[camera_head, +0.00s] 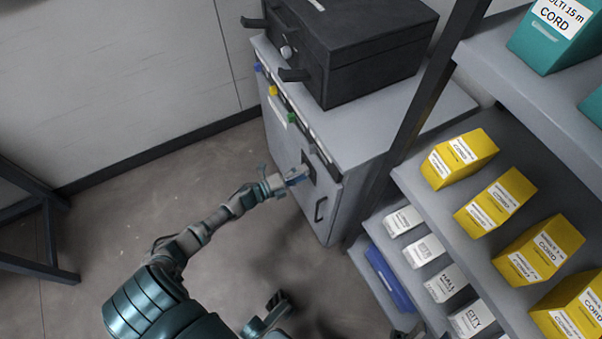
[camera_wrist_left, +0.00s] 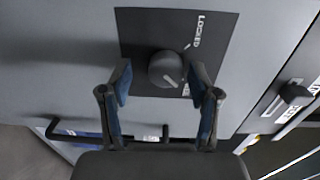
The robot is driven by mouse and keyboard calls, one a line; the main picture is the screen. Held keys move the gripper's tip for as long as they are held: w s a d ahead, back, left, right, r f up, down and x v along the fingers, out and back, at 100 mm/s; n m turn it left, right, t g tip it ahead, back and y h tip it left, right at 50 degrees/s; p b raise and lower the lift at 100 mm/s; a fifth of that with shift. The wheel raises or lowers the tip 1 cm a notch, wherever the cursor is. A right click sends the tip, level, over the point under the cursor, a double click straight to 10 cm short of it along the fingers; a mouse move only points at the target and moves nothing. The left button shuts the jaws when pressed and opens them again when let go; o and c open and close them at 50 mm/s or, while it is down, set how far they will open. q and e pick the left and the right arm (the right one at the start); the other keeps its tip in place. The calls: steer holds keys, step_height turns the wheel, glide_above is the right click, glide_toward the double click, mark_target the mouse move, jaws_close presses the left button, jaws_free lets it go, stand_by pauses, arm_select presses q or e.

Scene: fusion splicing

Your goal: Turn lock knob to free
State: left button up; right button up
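The lock knob (camera_wrist_left: 164,68) is a round grey knob on a dark square plate (camera_wrist_left: 140,30) on the grey cabinet door. The word LOCKED stands at its upper right. A second label (camera_wrist_left: 186,89), below right, is mostly hidden by a finger. A pale mark on the knob's face points to the lower right. My left gripper (camera_wrist_left: 161,82) is open, its blue-padded fingertips on either side of the knob's lower part. Contact cannot be told. In the head view my left gripper (camera_head: 296,176) is at the door plate and covers the knob.
The grey cabinet (camera_head: 375,125) carries a black case (camera_head: 370,60) on top. Coloured knobs line its edge. A dark door handle (camera_head: 320,209) sits below the plate. A shelf rack (camera_head: 520,130) with yellow boxes stands close on the right.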

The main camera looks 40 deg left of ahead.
arm_select(q)
steer(key=shift+r, duration=0.1)
steer(key=v, duration=1.2)
steer(key=shift+a, duration=0.1)
